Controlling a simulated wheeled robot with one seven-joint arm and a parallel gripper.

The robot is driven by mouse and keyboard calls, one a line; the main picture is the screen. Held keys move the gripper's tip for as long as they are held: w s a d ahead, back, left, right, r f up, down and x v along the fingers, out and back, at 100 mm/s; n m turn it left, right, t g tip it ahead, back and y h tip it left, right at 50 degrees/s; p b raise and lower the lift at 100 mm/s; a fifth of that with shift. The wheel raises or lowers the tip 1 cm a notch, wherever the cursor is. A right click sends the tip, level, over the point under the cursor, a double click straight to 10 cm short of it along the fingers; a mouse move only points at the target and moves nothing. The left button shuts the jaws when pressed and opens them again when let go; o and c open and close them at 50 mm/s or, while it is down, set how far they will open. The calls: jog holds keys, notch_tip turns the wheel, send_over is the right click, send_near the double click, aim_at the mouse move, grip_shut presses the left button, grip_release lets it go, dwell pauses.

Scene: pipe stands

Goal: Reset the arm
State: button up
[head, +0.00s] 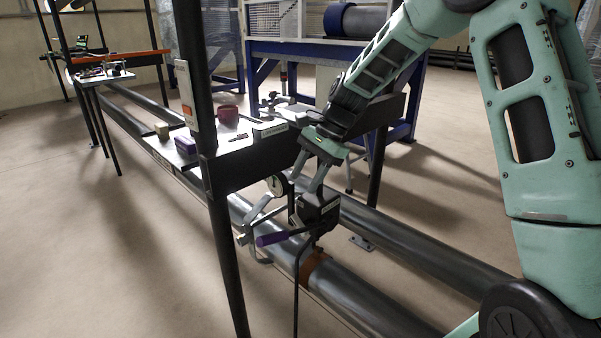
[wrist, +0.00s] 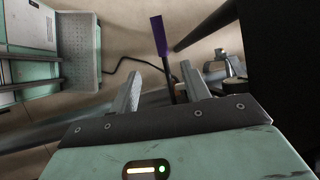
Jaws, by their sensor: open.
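My mint-green arm reaches down from the upper right in the head view. My gripper (head: 306,181) is open, its two grey fingers pointing down just above a black box-shaped device (head: 318,208) at the pipe stand. A purple-handled lever (head: 270,240) sticks out to the left of this device. In the wrist view my gripper (wrist: 161,72) shows spread fingers with nothing clasped. The purple handle (wrist: 159,36) and its dark shaft appear between and beyond the fingers there. I cannot tell whether a finger touches the device.
A dark shelf (head: 235,165) beside my gripper carries a purple box (head: 185,145), a maroon cup (head: 228,114) and small items. A black post (head: 222,240) stands left. Large grey pipes (head: 365,305) run along the floor below. A blue-framed bench (head: 345,52) stands behind. Floor is open at left.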

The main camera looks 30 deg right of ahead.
jog(key=s+a+r+n+g+h+p, duration=0.15)
jog(key=s+a+r+n+p, duration=0.5)
jog(key=s+a, duration=0.7)
jog(key=s+a+r+n+h+p, duration=0.1)
jog(key=s+r+n, duration=0.1)
jog(key=s+n, duration=0.6)
jog(key=s+a+r+n+h+p, duration=0.2)
jog(key=s+n, duration=0.5)
jog(key=s, duration=0.4)
jog(key=shift+s+n+t, duration=0.2)
jog(key=shift+n+t, duration=0.15)
jog(key=shift+t, duration=0.1)
